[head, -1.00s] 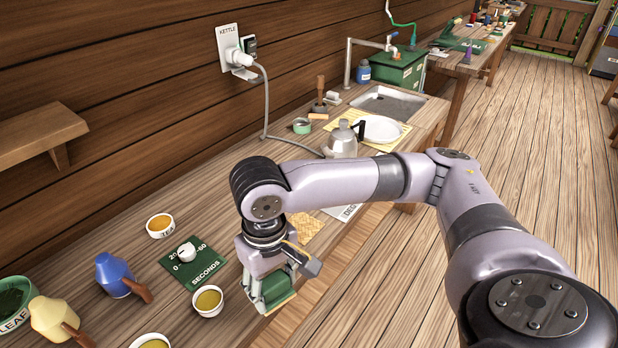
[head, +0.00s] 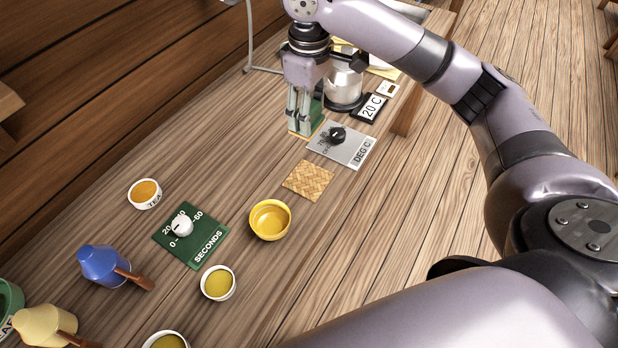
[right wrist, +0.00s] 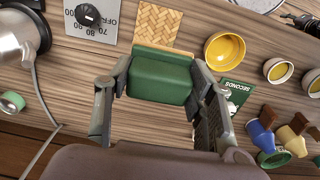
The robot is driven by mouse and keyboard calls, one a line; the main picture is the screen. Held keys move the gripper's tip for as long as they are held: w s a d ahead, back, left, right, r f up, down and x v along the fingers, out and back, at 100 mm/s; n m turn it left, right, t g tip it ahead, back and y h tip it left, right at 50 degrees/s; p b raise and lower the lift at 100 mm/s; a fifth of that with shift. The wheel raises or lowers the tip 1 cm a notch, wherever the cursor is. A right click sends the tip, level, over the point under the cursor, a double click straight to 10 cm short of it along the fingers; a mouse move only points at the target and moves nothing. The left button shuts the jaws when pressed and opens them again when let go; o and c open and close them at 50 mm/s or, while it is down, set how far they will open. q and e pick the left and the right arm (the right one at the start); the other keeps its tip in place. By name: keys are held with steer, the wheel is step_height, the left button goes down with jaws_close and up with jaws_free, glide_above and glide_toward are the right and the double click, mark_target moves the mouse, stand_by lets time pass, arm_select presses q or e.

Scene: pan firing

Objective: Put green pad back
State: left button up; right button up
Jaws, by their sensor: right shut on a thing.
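The green pad (right wrist: 160,80) is a thick green block with a tan strip along its far edge. My right gripper (right wrist: 158,90) is shut on it, with one finger on each side in the right wrist view. In the head view my right gripper (head: 304,122) points down near the kettle, and the pad's green shows beside and behind the fingers. Whether the pad touches the bench is hard to tell. My left gripper is not in view.
A steel kettle (head: 344,85) stands just behind the gripper. A temperature dial plate (head: 350,152), a woven mat (head: 308,180) and a yellow bowl (head: 270,218) lie nearer. The green seconds timer (head: 206,246), small bowls and blue jug (head: 102,265) are at lower left.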

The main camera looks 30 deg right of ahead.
steer(key=shift+w+d+r+n, duration=0.15)
steer(key=shift+w+d+n, duration=0.05)
steer(key=shift+w+n, duration=0.1)
steer(key=shift+w, duration=0.4)
steer(key=shift+f, duration=0.3)
step_height(320, 180, down, 15)
steer(key=shift+r+p, duration=0.2)
steer(key=shift+p, duration=0.75)
steer(key=shift+f, duration=0.35)
step_height(320, 180, down, 3)
steer(key=shift+r+p, duration=0.15)
steer(key=shift+p, duration=0.8)
steer(key=shift+f, duration=0.4)
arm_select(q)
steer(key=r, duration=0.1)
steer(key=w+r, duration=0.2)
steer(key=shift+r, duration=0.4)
arm_select(e)
steer(key=shift+f, duration=0.2)
